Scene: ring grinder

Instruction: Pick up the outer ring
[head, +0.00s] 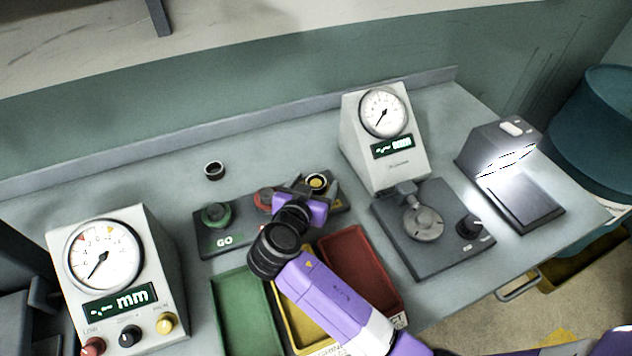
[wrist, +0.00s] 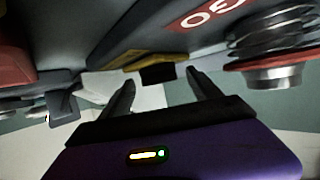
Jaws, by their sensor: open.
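A small dark ring (head: 215,170) stands alone on the bench, behind the green-knobbed GO block. Another dark ring-like piece (head: 317,182) with a yellow centre sits at the right end of the gauge block. I cannot tell for certain which is the outer ring. My gripper (head: 308,204) is over the block, close beside the right-end piece. In the wrist view my gripper (wrist: 160,79) has its two fingers apart with nothing held. A short dark cylinder (wrist: 157,75) by a yellow edge shows ahead, between the fingertips in the picture. Its distance is unclear.
Green (head: 243,312), yellow (head: 301,322) and red (head: 361,268) trays lie in front, partly under my arm. Dial gauges stand left (head: 150,260) and right (head: 378,150). A lit lamp stand (head: 497,150) is far right. The bench behind the block is clear around the lone ring.

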